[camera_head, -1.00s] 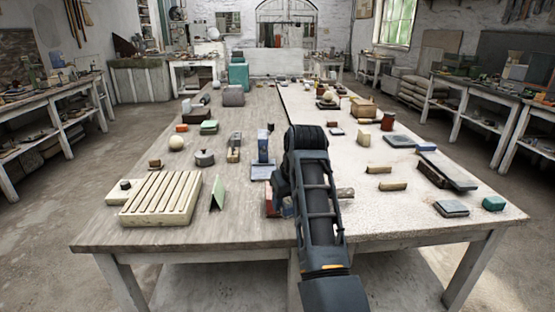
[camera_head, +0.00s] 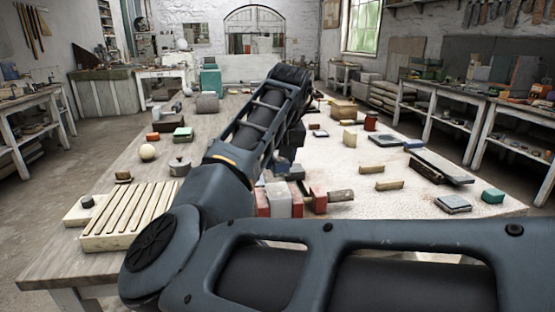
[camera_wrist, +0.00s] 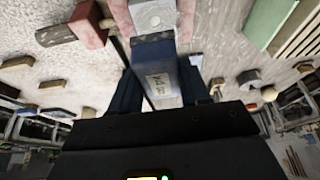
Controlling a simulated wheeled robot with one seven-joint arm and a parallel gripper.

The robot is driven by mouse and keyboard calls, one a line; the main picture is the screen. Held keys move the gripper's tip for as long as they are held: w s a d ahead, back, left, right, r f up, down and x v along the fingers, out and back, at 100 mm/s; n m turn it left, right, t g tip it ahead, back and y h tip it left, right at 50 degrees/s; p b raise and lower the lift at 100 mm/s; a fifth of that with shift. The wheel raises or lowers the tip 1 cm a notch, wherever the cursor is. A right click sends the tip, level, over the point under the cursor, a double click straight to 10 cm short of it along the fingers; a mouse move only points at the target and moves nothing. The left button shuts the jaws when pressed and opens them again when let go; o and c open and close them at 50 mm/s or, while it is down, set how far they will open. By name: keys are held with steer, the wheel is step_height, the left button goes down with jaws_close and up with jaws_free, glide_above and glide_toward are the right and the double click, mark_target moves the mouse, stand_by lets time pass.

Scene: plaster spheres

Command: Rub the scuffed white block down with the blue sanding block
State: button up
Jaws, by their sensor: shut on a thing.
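The white block (camera_head: 277,203) sits between red clamp pieces (camera_head: 262,203) on the table, partly behind my arm in the head view. In the wrist view the white block (camera_wrist: 154,17) shows at the top, with a grey, scuffed face and a pinkish-red jaw (camera_wrist: 88,24) on its left. My gripper (camera_wrist: 159,72) is shut on the blue sanding block (camera_wrist: 162,88), which has a pale, printed label and a dark far edge. That edge overlaps the near part of the white block in the picture; I cannot tell whether they touch. My arm hides the sanding block in the head view.
A slatted cream board (camera_head: 130,212) lies at the left. A wooden handle (camera_head: 341,196) sticks out right of the clamp. Small wooden blocks (camera_head: 389,185), a dark flat tool (camera_head: 440,167) and a teal block (camera_head: 492,196) lie at the right, with bare table between them.

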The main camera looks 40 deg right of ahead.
mark_target(276, 187)
steer(key=shift+f+b, duration=1.8)
steer(key=shift+f, duration=1.25)
steer(key=shift+f, duration=0.25)
steer(key=shift+s+a, duration=0.1)
steer(key=shift+s+a+r+p, duration=0.1)
steer(key=shift+s+a+p, duration=0.05)
steer(key=shift+s+p, duration=0.2)
steer(key=shift+s+a+p, duration=0.35)
steer(key=shift+s, duration=0.15)
steer(key=shift+w+d+p, duration=0.35)
steer(key=shift+w+d, duration=0.25)
steer(key=shift+w, duration=0.3)
steer(key=shift+w+d+p, duration=0.3)
steer(key=shift+w+d, duration=0.25)
steer(key=shift+w, duration=0.3)
steer(key=shift+a, duration=0.1)
